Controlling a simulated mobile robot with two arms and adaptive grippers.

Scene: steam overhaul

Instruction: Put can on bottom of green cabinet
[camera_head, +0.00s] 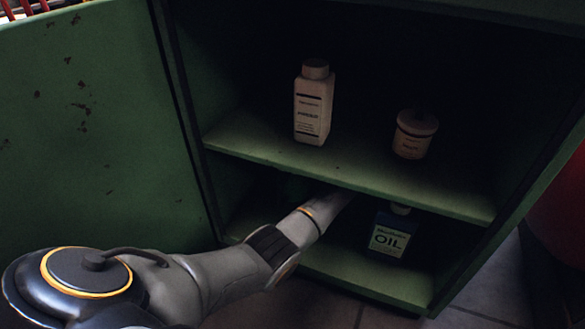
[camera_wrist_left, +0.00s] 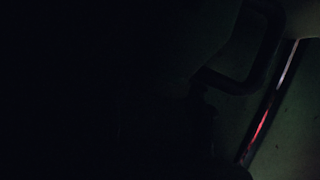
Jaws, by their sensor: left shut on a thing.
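My left arm (camera_head: 240,272) reaches into the lower compartment of the green cabinet (camera_head: 345,170), under the middle shelf. In the head view its gripper is lost in shadow behind the shelf edge. The left wrist view is almost black. A dark loop-like shape (camera_wrist_left: 235,85) shows there, but I cannot tell what it is. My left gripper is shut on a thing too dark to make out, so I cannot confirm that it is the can. I cannot tell whether that thing touches the cabinet bottom (camera_head: 375,276). My right gripper is not in view.
A dark blue OIL container (camera_head: 389,236) stands on the cabinet bottom, right of my arm. A white bottle (camera_head: 313,104) and a small lidded jar (camera_head: 414,134) stand on the middle shelf (camera_head: 350,174). The open green door (camera_head: 90,130) is at left. A red object (camera_head: 562,200) is at right.

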